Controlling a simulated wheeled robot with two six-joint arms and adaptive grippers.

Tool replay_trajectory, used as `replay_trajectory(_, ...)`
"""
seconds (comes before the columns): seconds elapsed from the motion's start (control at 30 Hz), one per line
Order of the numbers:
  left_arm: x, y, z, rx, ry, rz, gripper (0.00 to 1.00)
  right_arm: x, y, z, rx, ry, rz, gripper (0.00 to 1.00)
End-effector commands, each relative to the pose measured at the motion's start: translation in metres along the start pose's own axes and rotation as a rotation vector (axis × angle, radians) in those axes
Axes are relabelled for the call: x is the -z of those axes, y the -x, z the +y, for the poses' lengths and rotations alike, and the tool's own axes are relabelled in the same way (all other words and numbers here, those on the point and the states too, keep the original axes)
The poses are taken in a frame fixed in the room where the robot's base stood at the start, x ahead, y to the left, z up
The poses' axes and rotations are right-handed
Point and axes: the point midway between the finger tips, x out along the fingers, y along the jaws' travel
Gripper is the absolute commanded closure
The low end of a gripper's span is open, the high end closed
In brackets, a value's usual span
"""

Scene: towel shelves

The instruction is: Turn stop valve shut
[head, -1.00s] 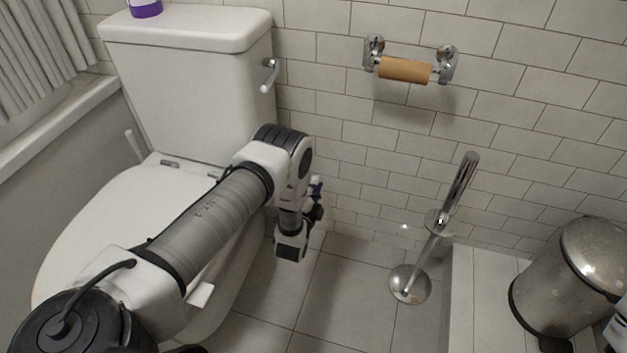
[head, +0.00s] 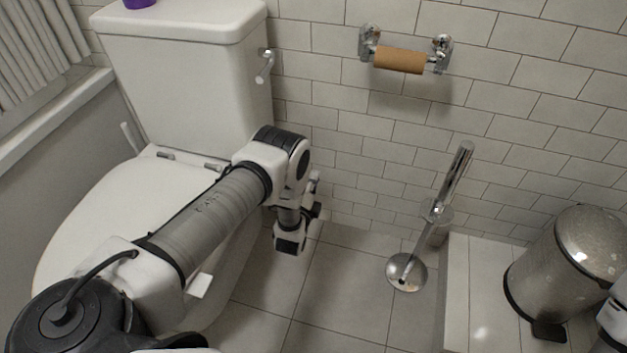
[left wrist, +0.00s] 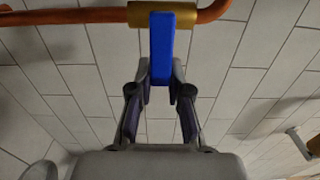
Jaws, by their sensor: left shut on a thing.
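In the left wrist view, the stop valve has a brass body (left wrist: 163,14) on a copper pipe (left wrist: 75,16). Its blue lever handle (left wrist: 161,50) points from the body straight toward my wrist. My left gripper (left wrist: 160,88) is shut on the handle's near end, with one finger on each side. In the head view, my left arm reaches over the toilet to its right side, by the tiled wall. There the valve and my fingertips are mostly hidden behind the wrist. My right gripper is not in view.
The toilet (head: 110,215) stands left of my wrist, with its cistern (head: 185,85) behind. A toilet brush stand (head: 407,272) and a metal pedal bin (head: 565,265) are to the right. A roll holder (head: 400,60) is on the wall. Floor between wrist and brush is clear.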

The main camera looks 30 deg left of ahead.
Motion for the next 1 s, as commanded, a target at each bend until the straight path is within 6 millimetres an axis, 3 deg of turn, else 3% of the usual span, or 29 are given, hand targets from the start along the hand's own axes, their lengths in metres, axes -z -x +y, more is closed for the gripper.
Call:
replay_trajectory(0.13, 0.0, 0.0, 0.001, -0.002, 0.0, 0.0, 1.0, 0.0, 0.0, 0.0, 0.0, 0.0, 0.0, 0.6)
replay_trajectory(0.17, 0.0, 0.0, 0.001, -0.002, 0.0, 0.0, 0.72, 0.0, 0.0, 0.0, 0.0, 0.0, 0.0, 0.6)
replay_trajectory(0.2, 0.0, 0.0, 0.001, -0.002, 0.0, 0.0, 0.58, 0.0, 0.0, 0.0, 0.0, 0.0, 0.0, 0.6)
replay_trajectory(0.23, 0.0, 0.0, 0.001, -0.002, 0.0, 0.0, 0.56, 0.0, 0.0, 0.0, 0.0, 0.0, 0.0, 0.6)
replay_trajectory(0.5, 0.0, 0.001, 0.0, -0.001, 0.001, 0.0, 0.56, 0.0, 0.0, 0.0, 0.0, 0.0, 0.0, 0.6)
replay_trajectory(0.63, 0.0, 0.01, 0.001, -0.004, 0.001, 0.0, 0.56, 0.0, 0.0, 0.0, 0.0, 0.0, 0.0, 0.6)
replay_trajectory(1.0, 0.001, 0.098, 0.001, -0.005, -0.001, 0.001, 0.56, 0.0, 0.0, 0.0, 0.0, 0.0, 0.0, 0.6)
